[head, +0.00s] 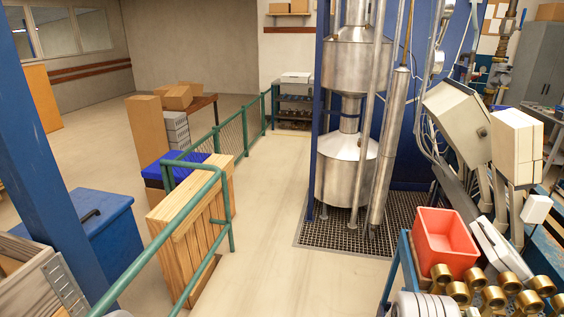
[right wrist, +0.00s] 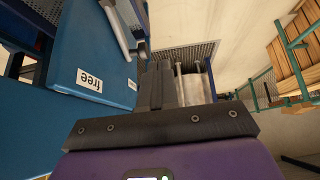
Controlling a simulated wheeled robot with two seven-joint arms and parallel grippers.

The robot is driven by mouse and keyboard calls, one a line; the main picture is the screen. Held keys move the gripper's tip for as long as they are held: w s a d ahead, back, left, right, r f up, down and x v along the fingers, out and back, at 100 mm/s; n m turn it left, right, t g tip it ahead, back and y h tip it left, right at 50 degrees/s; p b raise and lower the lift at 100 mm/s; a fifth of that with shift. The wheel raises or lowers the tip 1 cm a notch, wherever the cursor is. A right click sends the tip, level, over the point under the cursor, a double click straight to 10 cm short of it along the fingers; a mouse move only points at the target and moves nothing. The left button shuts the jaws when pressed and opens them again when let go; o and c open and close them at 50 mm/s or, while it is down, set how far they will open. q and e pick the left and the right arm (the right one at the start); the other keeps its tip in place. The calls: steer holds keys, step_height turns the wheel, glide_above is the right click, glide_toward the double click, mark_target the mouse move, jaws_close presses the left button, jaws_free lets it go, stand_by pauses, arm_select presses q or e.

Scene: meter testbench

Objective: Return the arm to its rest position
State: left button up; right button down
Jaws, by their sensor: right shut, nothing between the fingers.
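My right gripper (right wrist: 165,68) shows in the right wrist view, with its dark fingers together and nothing between them. Its purple body fills the bottom of that view. The gripper is in free space, apart from the things around it. A blue panel (right wrist: 125,75) with a white "free" label (right wrist: 90,80) is to its left. Neither gripper shows in the head view, and my left gripper is in no view.
A steel tank (head: 345,165) stands on a floor grating (head: 325,232). A red bin (head: 445,240) and several brass fittings (head: 495,297) are at the right. A green railing (head: 217,135) and wooden pallets (head: 190,235) are at the left. The floor between (head: 275,220) is clear.

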steer(key=s+a+f+g+y, duration=0.35)
steer(key=s+a+f, duration=0.55)
steer(key=s+a, duration=0.45)
steer(key=s+a+n+g+y, duration=0.1)
steer(key=s+a+g+y, duration=0.1)
steer(key=s+a, duration=0.8)
steer(key=s+y, duration=0.1)
steer(key=s, duration=0.1)
steer(key=shift+s+a+r, duration=0.25)
steer(key=shift+s+r, duration=0.05)
